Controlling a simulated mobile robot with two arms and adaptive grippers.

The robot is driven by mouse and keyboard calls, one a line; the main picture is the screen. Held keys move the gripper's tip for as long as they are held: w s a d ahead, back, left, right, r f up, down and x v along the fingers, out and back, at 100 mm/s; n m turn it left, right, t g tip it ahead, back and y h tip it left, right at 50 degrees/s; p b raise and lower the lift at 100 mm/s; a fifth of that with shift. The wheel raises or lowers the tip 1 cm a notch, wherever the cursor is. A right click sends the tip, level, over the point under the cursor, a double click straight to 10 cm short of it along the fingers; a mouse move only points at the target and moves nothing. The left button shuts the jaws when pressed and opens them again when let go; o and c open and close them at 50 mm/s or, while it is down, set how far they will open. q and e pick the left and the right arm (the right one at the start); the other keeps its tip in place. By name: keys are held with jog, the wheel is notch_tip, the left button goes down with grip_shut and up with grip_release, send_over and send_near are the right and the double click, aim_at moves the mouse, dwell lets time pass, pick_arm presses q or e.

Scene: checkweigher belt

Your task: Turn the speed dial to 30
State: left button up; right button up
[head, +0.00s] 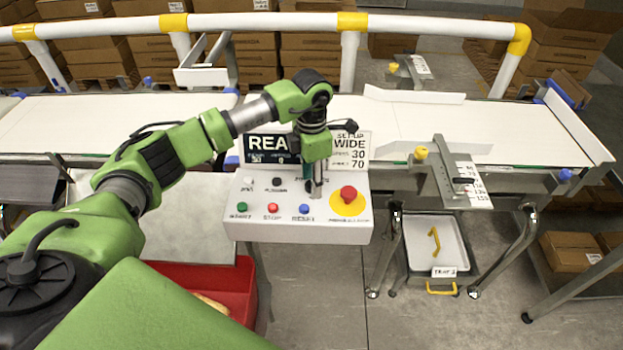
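The white control box (262,228) stands in front of the belt. Its upper row has a pale knob or button, a black knob (279,184) and another dark knob (309,187) largely hidden by my gripper. The labels are too small to read surely, so I cannot tell which is the speed dial. My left gripper (316,191) points down at that hidden knob. Its fingers look close together, but whether they hold the knob cannot be made out. A set-up card (350,150) behind reads WIDE, 30 and 70. My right gripper is not in view.
The box's front row has green, red and blue buttons, with a red emergency button (348,193) on yellow close right of my gripper. A dark display (262,148) reading "REA" stands behind. The white belt (70,118) runs across; a red bin (240,290) is below left.

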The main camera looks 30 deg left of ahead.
pick_arm(q)
notch_tip(320, 180, up, 12)
dwell(0.5)
dwell(0.5)
